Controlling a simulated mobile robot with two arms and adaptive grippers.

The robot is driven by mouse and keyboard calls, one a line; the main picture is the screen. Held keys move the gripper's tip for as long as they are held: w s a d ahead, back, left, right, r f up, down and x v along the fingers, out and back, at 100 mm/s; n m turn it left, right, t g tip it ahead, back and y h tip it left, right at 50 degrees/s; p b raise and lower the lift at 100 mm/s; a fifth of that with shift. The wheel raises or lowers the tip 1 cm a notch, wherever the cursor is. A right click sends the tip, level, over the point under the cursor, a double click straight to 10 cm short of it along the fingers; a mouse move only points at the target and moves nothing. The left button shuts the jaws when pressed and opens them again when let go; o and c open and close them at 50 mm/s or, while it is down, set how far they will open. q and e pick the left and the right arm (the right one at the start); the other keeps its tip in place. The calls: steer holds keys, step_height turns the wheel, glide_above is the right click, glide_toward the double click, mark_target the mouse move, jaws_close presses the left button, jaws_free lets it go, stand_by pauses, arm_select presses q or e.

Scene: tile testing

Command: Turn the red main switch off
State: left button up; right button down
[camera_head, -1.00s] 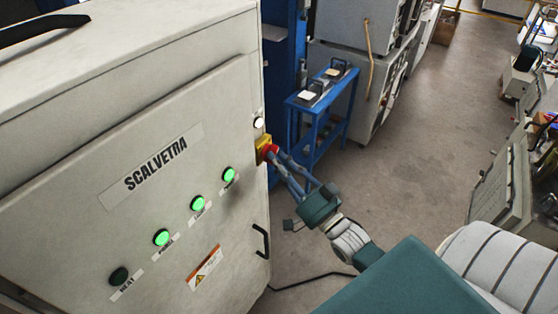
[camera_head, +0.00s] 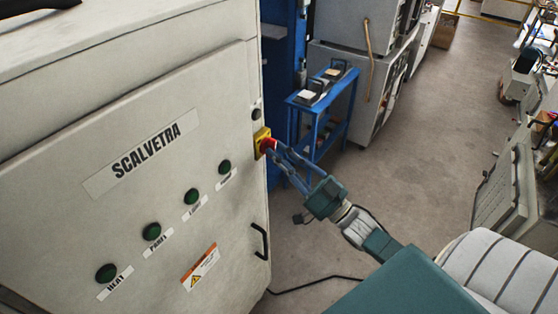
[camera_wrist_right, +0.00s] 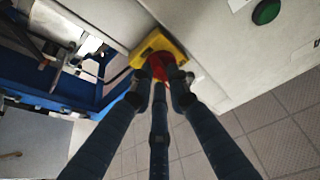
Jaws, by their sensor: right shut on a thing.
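The red main switch (camera_head: 267,146) sits on a yellow plate (camera_head: 260,137) at the side edge of the grey SCALVETRA cabinet (camera_head: 225,120). My right gripper (camera_head: 274,152) reaches it from the right and is shut on the switch. In the right wrist view, the fingers close around the red knob (camera_wrist_right: 160,68) in front of the yellow plate (camera_wrist_right: 150,45), hiding part of it. The green button lamps (camera_head: 191,196) on the cabinet front are dark, and so is the small lamp (camera_head: 256,114) above the switch. My left gripper is not in view.
A blue cart (camera_head: 325,110) with small items stands behind the gripper. A black door handle (camera_head: 261,241) sticks out from the cabinet below the switch. A black cable (camera_head: 315,282) lies on the floor. The floor (camera_head: 420,140) to the right is open.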

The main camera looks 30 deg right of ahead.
steer(key=n+y+b, duration=0.1)
steer(key=n, duration=0.2)
steer(key=n+g+y, duration=0.1)
steer(key=n+y, duration=0.1)
steer(key=n, duration=0.1)
steer(key=n+g+y+b, duration=0.1)
steer(key=n+y, duration=0.1)
steer(key=n, duration=0.1)
steer(key=shift+w+d+r+n+b, duration=0.2)
steer(key=shift+d+n+b, duration=0.1)
steer(key=shift+n, duration=0.1)
steer(key=n+g, duration=0.1)
steer(key=n, duration=0.1)
steer(key=n+y, duration=0.1)
steer(key=n, duration=0.1)
steer(key=shift+d+r+g+b, duration=0.1)
steer(key=shift+r+g+b, duration=0.1)
steer(key=shift+g+b, duration=0.15)
steer(key=shift+n+g+y, duration=0.6)
steer(key=shift+n+g, duration=0.15)
steer(key=shift+n, duration=0.85)
steer(key=c, duration=1.7)
jaws_free()
steer(key=shift+o, duration=0.2)
